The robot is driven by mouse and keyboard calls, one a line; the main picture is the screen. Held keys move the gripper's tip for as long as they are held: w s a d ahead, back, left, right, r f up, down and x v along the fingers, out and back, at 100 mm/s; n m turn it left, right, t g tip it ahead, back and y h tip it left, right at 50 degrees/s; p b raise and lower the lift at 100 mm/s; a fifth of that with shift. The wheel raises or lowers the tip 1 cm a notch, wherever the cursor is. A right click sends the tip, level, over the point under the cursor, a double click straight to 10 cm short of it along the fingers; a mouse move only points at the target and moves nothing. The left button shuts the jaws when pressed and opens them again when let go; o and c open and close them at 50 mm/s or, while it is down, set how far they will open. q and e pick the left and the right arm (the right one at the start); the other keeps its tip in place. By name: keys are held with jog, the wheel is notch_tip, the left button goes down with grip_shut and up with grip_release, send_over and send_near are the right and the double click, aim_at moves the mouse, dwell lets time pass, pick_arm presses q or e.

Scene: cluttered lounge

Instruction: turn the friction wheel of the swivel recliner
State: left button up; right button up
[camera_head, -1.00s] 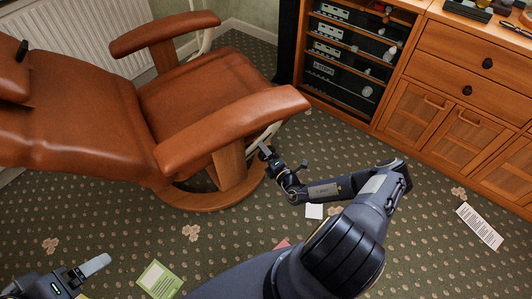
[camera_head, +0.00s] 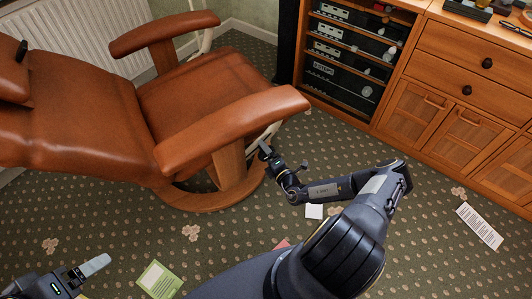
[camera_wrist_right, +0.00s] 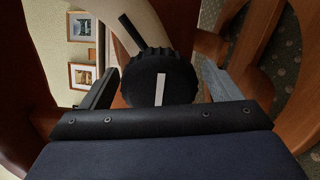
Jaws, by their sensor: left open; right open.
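The brown leather swivel recliner (camera_head: 214,98) stands at the left in the head view on a round wooden base. Its friction wheel (camera_wrist_right: 148,66) shows in the right wrist view as a black ribbed knob with a nearly upright white stripe, on a cream curved bracket (camera_wrist_right: 118,15). My right gripper (camera_head: 266,155) is under the near armrest. In the wrist view its open fingers (camera_wrist_right: 160,84) stand either side of the wheel, with gaps visible on both sides. The wheel is hidden in the head view. My left gripper (camera_head: 84,277) is open and empty at the lower left, partly cut off.
A wooden cabinet (camera_head: 450,90) with hi-fi shelves stands at the back right. A green booklet (camera_head: 159,279), a white card (camera_head: 314,211) and a printed sheet (camera_head: 480,226) lie on the patterned carpet. A radiator (camera_head: 80,35) is behind the recliner. Carpet at the right is mostly clear.

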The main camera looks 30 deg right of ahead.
jog(key=s+p, duration=0.1)
jog(key=s, duration=0.6)
jog(key=shift+s+d+p, duration=0.15)
jog(key=shift+s+p, duration=0.15)
jog(key=shift+s, duration=0.1)
